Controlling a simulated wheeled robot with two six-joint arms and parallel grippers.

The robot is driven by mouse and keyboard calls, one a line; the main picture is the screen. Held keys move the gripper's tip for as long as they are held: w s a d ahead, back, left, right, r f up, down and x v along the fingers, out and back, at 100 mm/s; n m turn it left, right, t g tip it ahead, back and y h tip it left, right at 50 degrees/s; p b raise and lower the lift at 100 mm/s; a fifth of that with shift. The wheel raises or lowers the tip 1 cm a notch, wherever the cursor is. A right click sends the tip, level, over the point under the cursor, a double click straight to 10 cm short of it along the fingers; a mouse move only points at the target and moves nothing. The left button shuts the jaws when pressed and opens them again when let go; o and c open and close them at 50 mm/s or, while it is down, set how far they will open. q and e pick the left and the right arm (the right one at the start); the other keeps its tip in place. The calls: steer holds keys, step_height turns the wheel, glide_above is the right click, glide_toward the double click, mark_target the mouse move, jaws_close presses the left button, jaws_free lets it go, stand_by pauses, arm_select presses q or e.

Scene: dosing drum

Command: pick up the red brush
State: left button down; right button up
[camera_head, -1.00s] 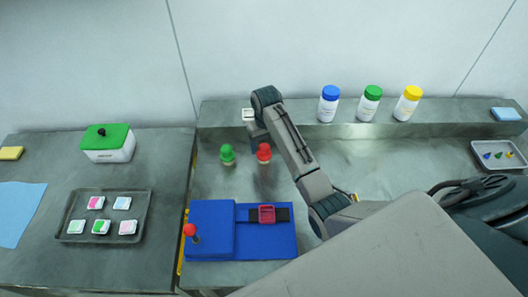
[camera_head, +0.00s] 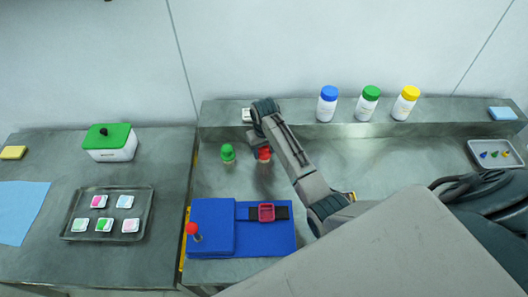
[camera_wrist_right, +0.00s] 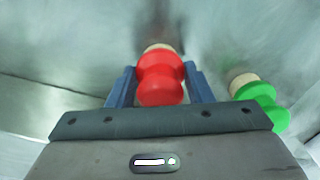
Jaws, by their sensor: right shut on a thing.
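The red brush (camera_head: 264,156) stands on the metal table, right of the green brush (camera_head: 228,153). In the right wrist view the red brush (camera_wrist_right: 161,78) sits between the two blue fingers of my right gripper (camera_wrist_right: 162,88), which is shut on it. The green brush (camera_wrist_right: 262,100) is close by on the right there, apart from the fingers. In the head view my right gripper (camera_head: 262,147) partly covers the top of the red brush. My left gripper is not in view.
A blue block with a red-knobbed lever (camera_head: 193,230) and a red frame (camera_head: 266,212) stands in front. Blue-, green- and yellow-capped bottles (camera_head: 368,104) stand on the back ledge. A tray of tiles (camera_head: 72,236) and a green-lidded box (camera_head: 110,150) are at left.

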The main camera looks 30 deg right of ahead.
steer(key=shift+r, duration=0.15)
steer(key=shift+r+b, duration=1.25)
steer(key=shift+r, duration=0.05)
steer(key=s+a, duration=0.1)
steer(key=s, duration=0.1)
steer(key=s+a+b, duration=0.1)
steer(key=s, duration=0.1)
steer(key=s+a+r+b, duration=0.1)
steer(key=s, duration=0.1)
steer(key=shift+s+a, duration=0.15)
steer(key=shift+s, duration=0.25)
steer(key=s+a+r+p, duration=0.1)
steer(key=s+a+p, duration=0.1)
steer(key=s, duration=0.5)
steer(key=shift+s+a+p, duration=0.3)
steer(key=shift+s+a, duration=0.05)
steer(key=shift+a, duration=0.5)
